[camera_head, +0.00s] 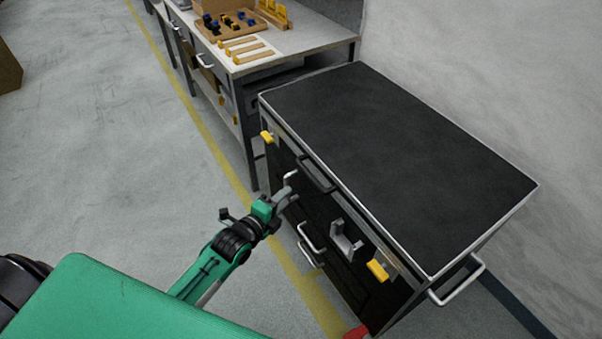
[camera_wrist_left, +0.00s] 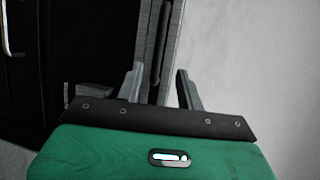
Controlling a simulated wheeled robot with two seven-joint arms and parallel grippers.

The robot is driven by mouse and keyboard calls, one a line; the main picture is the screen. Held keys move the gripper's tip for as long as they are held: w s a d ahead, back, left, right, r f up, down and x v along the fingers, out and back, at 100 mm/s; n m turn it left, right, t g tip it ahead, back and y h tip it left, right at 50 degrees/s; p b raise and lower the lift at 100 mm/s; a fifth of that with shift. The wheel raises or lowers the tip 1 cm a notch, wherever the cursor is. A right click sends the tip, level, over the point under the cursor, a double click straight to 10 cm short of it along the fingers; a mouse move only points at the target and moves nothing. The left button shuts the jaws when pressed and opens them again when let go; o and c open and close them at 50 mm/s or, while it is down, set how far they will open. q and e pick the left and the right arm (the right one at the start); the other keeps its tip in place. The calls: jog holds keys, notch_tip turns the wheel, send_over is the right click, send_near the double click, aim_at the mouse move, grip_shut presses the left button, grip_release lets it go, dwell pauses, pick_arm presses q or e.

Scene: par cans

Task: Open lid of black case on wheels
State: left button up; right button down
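The black case (camera_head: 395,160) stands against the wall at the right, with its flat dark lid shut and edged in metal. Its front has a black handle (camera_head: 316,174) near the lid's edge, two yellow latches (camera_head: 377,270) (camera_head: 267,137) and metal brackets. My left gripper (camera_head: 288,186) is at the case's front, left of and below the black handle. In the left wrist view its two fingers (camera_wrist_left: 160,85) are spread apart, with the case's metal edge and a dark bar between and beyond them. I cannot tell whether they touch. My right gripper is not in view. The wheels are mostly hidden.
A workbench (camera_head: 320,35) with a wooden tray of small parts (camera_head: 236,25) stands beyond the case. A metal side handle (camera_head: 460,283) sticks out at the case's right end. The floor (camera_head: 100,150) to the left is clear, crossed by a yellow line.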

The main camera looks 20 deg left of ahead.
aim_at(310, 173)
pick_arm(q)
jog(key=x, duration=1.3)
jog(key=shift+w+f, duration=0.15)
jog(key=shift+w, duration=0.1)
jog(key=shift+p, duration=0.3)
grip_shut()
